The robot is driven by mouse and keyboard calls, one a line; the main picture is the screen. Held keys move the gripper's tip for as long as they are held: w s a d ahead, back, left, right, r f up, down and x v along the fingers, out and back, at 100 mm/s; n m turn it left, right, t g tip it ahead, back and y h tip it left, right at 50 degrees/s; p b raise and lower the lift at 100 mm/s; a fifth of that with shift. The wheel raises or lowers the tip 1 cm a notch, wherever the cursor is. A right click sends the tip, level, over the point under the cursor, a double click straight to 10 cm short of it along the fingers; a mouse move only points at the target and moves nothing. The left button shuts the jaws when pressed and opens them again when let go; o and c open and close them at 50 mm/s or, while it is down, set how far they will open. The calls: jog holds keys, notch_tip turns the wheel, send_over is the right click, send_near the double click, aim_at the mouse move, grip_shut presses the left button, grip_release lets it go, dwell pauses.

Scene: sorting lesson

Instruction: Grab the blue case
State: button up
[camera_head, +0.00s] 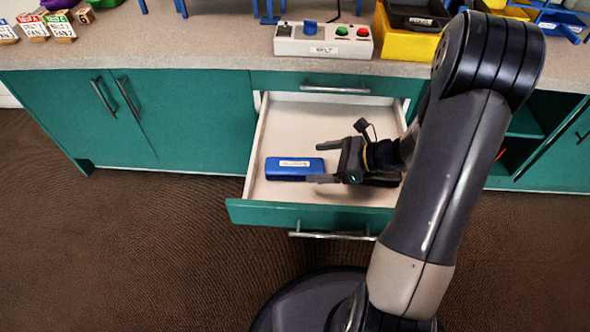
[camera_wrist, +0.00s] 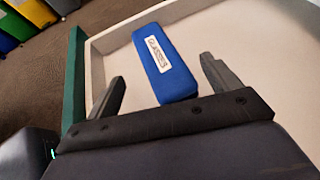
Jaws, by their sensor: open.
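The blue case (camera_head: 288,174) lies flat in an open drawer (camera_head: 325,107), at the drawer's left front in the head view. It has a white label, which reads "GLASSES" in the wrist view, where the case (camera_wrist: 166,72) lies ahead of and between the fingers. My gripper (camera_head: 322,163) is inside the drawer area to the right of the case, with its fingers pointing left. In the wrist view my gripper (camera_wrist: 165,88) is open and empty. The near end of the case is close to the gap between the fingers; I cannot tell the height between them.
The drawer's green front (camera_head: 270,215) and pale side walls surround the gripper. Above is a counter (camera_head: 200,40) with a switch box (camera_head: 323,41), a yellow bin (camera_head: 405,42) and labelled blocks (camera_head: 60,27). Closed cabinet doors (camera_head: 130,120) stand left. The drawer floor behind the case is clear.

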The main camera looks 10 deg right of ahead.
aim_at(298, 164)
jog(key=b+x, duration=0.2)
jog(key=x, duration=0.2)
jog(key=shift+a+f, duration=0.15)
jog(key=shift+a, duration=0.05)
jog(key=shift+w+a+f, duration=0.1)
jog(key=shift+w+a, duration=0.05)
jog(key=shift+a, duration=0.3)
jog(key=shift+c, duration=0.2)
jog(key=c, duration=1.2)
